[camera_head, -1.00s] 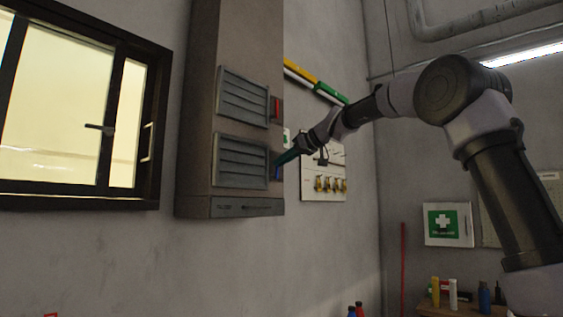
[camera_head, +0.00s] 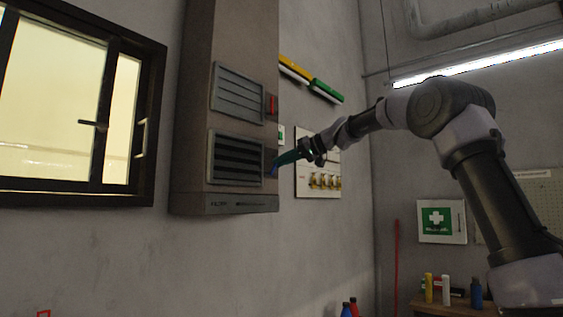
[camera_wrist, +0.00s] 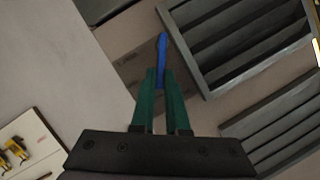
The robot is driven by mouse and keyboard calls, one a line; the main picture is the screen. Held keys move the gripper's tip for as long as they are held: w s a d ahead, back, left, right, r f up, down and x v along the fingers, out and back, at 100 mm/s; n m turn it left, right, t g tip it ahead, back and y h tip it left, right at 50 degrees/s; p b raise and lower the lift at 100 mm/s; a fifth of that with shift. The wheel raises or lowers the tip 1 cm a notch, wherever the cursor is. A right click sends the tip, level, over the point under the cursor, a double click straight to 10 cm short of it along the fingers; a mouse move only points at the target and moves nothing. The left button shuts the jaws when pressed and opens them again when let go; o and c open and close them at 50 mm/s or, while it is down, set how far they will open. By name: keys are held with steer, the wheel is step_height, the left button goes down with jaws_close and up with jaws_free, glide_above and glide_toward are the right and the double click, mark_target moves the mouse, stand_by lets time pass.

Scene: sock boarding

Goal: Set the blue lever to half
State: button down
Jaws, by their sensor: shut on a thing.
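The blue lever (camera_wrist: 161,50) sits on the side of a tall brown wall cabinet (camera_head: 192,150), beside the lower louvred vent (camera_head: 236,158). In the wrist view its blue handle lies between the green fingertips of my gripper (camera_wrist: 159,82), which is shut on it. In the head view my gripper (camera_head: 279,163) reaches the cabinet's right edge, and only a small bit of blue shows past the fingertips. The slats of the lower vent stand open with dark gaps. The upper vent (camera_head: 238,93) looks closed, with a red lever (camera_head: 271,104) beside it.
A window (camera_head: 68,100) with a dark frame is on the left wall. A white panel with brass valves (camera_head: 325,181) hangs right of the cabinet, behind my gripper. A first-aid box (camera_head: 441,221) hangs further right, above a shelf with bottles (camera_head: 445,290).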

stand_by(0.3)
steer(key=c, duration=0.9)
jaws_free()
steer(key=v, duration=1)
steer(key=shift+s+d, duration=0.1)
steer(key=shift+d, duration=0.3)
steer(key=s+d+f+m+h, duration=0.3)
steer(key=s+d+f, duration=0.3)
steer(key=s+f, duration=0.3)
steer(key=s+d+f+m+h, duration=0.3)
steer(key=s+d+f, duration=0.3)
steer(key=s, duration=0.8)
steer(key=s+d+f+m+t+h, duration=0.1)
steer(key=s+d+f+m+h, duration=0.2)
steer(key=s+f, duration=0.8)
steer(key=shift+s+d+f+m+h, duration=0.1)
steer(key=shift+d+f+m+h, duration=0.1)
steer(key=shift+d+f+h, duration=0.45)
steer(key=shift+s+d+f+m+h, duration=0.15)
steer(key=shift+d+f+h, duration=0.25)
steer(key=shift+d, duration=0.4)
